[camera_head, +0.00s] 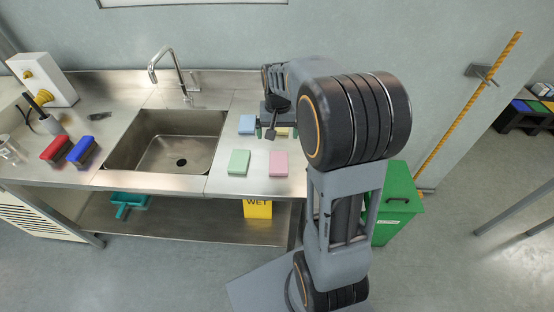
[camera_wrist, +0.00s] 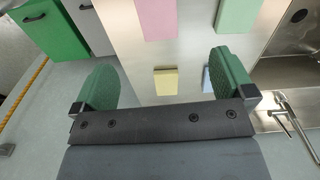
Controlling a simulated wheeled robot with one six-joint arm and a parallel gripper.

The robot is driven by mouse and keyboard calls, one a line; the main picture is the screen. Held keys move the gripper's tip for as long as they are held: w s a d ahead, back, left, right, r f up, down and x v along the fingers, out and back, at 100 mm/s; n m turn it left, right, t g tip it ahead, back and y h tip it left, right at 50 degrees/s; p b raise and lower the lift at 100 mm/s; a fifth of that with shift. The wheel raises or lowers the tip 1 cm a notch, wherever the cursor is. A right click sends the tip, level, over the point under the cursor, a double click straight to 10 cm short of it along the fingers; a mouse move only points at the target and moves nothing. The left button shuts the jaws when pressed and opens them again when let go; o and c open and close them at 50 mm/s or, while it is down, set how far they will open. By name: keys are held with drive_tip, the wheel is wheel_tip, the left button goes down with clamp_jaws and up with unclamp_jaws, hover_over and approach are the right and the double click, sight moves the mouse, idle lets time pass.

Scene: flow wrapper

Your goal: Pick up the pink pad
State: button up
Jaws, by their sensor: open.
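The pink pad (camera_head: 278,163) lies flat on the steel counter, right of the green pad (camera_head: 239,162) and near the counter's front edge. In the wrist view the pink pad (camera_wrist: 158,18) is at the top, cut off by the frame edge, beyond my fingertips. My gripper (camera_head: 268,128) is over the back of the counter, behind the pink pad and apart from it. In the wrist view its two green fingers (camera_wrist: 163,85) are wide apart, with nothing held between them. A yellow pad (camera_wrist: 166,82) shows on the counter between the fingers.
A blue pad (camera_head: 247,124) lies left of my gripper. The sink (camera_head: 170,140) with its faucet is further left. Red (camera_head: 55,149) and blue (camera_head: 81,150) brushes lie at the far left. A green bin (camera_head: 400,205) stands on the floor at right.

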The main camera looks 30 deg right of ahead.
hover_over(278, 160)
wheel_tip(278, 160, down, 8)
drive_tip(key=shift+s+r+p, duration=0.1)
drive_tip(key=shift+r+p, duration=0.05)
drive_tip(key=shift+p, duration=0.15)
drive_tip(key=shift+f+p, duration=0.7)
drive_tip(key=shift+f, duration=2.6)
drive_tip(key=shift+c, duration=0.2)
drive_tip(key=c, duration=1)
drive_tip(key=shift+o, duration=0.2)
drive_tip(key=shift+r, duration=0.15)
